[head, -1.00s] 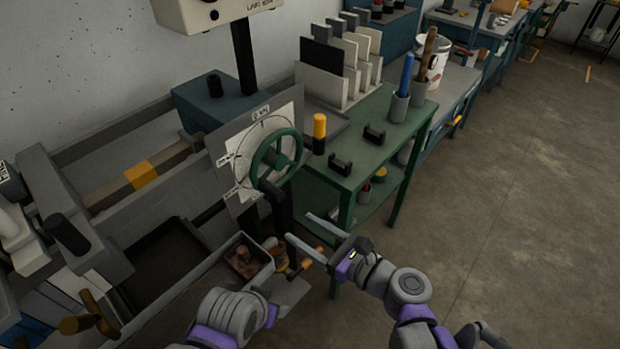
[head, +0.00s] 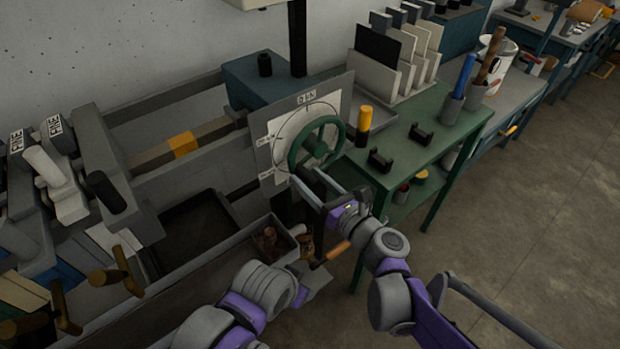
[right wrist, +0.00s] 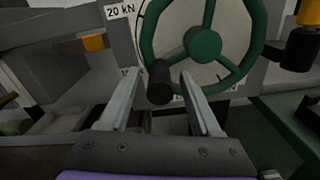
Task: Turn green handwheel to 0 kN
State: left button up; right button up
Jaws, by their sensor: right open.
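A "0 kN" label (head: 306,97) sits above the dial. In the right wrist view the handwheel (right wrist: 203,44) fills the upper middle, with a "20 kN" label (right wrist: 120,11) to its left. A black grip (right wrist: 158,82) shows low on the rim. My right gripper (head: 309,177) is open at the wheel's lower edge. In the wrist view its fingertips (right wrist: 160,76) lie either side of the grip; contact is unclear.
A green table (head: 440,135) with a yellow-topped black cylinder (head: 364,126) and black holders (head: 420,135) stands right of the wheel. A grey bin (head: 230,272) and an orange-handled crank (head: 331,255) lie below. Open floor is at the right.

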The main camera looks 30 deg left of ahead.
jog(key=shift+w+a, duration=0.1)
jog(key=shift+a, duration=0.05)
grip_shut()
dwell(1.4)
